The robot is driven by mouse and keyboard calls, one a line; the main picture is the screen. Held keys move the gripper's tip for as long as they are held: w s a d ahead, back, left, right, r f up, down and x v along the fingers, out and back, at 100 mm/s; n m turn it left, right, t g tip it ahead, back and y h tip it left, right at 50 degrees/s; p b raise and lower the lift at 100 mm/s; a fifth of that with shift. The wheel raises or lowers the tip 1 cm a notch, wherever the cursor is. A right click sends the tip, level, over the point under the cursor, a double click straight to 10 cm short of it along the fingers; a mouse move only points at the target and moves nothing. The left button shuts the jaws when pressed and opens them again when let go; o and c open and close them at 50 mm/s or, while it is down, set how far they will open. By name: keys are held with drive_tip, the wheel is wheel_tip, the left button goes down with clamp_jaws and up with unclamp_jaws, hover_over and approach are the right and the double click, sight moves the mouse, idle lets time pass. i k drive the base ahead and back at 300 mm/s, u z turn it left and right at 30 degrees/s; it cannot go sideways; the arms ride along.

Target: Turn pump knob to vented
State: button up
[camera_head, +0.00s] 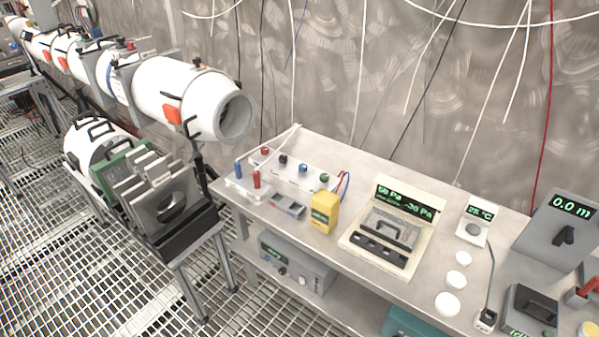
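A grey box (560,225) at the right edge has a green display reading "0.0 m" and a black knob (564,237) on its sloped face. No pump label is readable on it, so I cannot tell if this is the pump, or which position the knob points to. A cream case (353,237) in the bench middle shows "50 Pa" and "-30 Pa" and has a dark handle inside. A small white unit (480,208) showing about "25 °C" has a round grey dial (474,229). My gripper is not in view.
The grey bench (330,255) also holds a yellow meter (324,212), a white panel with coloured knobs (292,170), and several white discs (458,279). A white tube assembly (165,85) stands left. Cables hang along the wall. Open grating floor (110,280) lies at lower left.

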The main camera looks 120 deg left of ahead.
sight(324, 177)
drive_tip(key=u, duration=3.95)
drive_tip(key=k, duration=0.2)
drive_tip(key=u, duration=0.3)
